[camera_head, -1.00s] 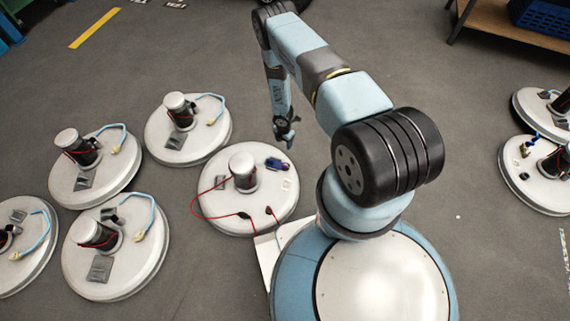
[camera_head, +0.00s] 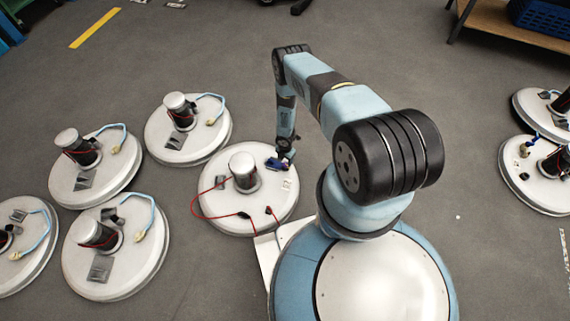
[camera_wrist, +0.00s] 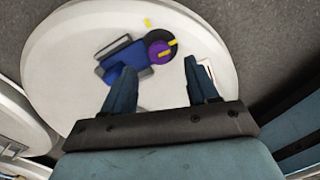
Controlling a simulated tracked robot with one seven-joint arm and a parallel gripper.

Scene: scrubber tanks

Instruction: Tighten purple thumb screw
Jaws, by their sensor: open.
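The purple thumb screw (camera_wrist: 158,52) shows in the wrist view, next to a black round part and yellow marks. It belongs to a blue fixture (camera_wrist: 122,62) on a white round tank top (camera_wrist: 70,42). In the head view the blue fixture (camera_head: 273,164) sits on the right part of the middle tank top, and the screw is too small to make out. My gripper (camera_wrist: 160,66) is open, its two fingers apart and pointing toward the screw. Nothing is held between them. In the head view my gripper (camera_head: 285,158) is at the fixture; the exact gap is unclear.
The middle tank top has a dark post with a white cap (camera_head: 242,162) left of the fixture, and a red cable (camera_head: 215,208). Several similar tank tops stand left, two at right. A wooden bench (camera_head: 515,22) is at upper right. Grey floor is open behind.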

